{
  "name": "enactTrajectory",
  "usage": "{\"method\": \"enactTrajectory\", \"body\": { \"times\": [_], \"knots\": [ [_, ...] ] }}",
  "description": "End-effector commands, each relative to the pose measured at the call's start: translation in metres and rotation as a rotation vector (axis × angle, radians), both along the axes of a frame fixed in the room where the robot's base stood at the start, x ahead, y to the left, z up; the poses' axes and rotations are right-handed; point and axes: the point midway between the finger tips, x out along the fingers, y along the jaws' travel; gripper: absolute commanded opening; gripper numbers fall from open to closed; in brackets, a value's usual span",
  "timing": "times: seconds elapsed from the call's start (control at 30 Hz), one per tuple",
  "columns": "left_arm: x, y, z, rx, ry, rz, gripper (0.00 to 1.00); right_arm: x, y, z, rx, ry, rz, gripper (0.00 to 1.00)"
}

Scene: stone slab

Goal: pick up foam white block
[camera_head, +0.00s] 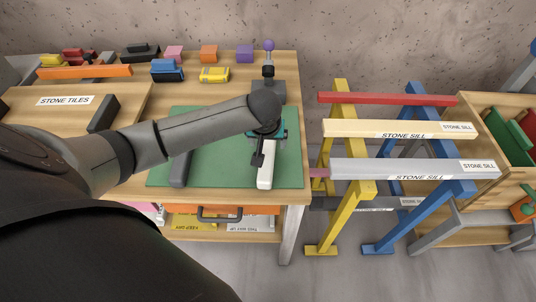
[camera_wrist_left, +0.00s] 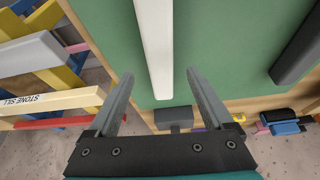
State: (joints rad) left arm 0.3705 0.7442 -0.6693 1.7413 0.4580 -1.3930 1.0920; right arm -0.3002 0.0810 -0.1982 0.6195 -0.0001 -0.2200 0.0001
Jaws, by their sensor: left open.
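The white foam block (camera_head: 265,177) is a long narrow bar on the green mat (camera_head: 222,168) of the workbench. In the left wrist view the white block (camera_wrist_left: 155,45) runs from the top edge toward the space between my fingers. My left gripper (camera_head: 260,152) is over the block's far part and hides some of it in the head view. In the left wrist view the left gripper (camera_wrist_left: 159,75) is open, one finger to each side of the block's line, with nothing held. My right gripper is not in view.
A dark grey bar (camera_head: 181,168) lies on the mat left of the white block. A dark clamp-like device with a purple knob (camera_head: 269,45) stands behind. Several coloured blocks line the bench's back. Stone sills on yellow and blue trestles (camera_head: 340,170) stand to the right.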

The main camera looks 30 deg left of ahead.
Motion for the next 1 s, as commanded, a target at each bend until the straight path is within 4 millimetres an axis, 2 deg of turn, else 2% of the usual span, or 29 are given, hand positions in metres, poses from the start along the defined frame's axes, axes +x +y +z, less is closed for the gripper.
{"method": "enactTrajectory", "body": {
  "times": [0.17, 0.5, 0.83, 0.87, 1.0],
  "knots": [
    [0.004, 0.002, -0.009, 0.0, -0.001, 0.0, 0.85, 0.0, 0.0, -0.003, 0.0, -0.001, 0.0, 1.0],
    [0.018, 0.009, -0.047, 0.001, 0.001, -0.001, 0.85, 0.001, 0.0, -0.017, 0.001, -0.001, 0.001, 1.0],
    [0.021, 0.011, -0.052, 0.001, -0.001, -0.002, 0.85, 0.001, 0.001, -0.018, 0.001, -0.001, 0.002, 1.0],
    [0.021, 0.011, -0.052, 0.001, -0.001, -0.002, 0.84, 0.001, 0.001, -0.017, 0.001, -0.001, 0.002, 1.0],
    [0.021, 0.011, -0.052, 0.001, -0.001, -0.002, 0.68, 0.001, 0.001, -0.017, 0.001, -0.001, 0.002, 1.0]
  ]
}}
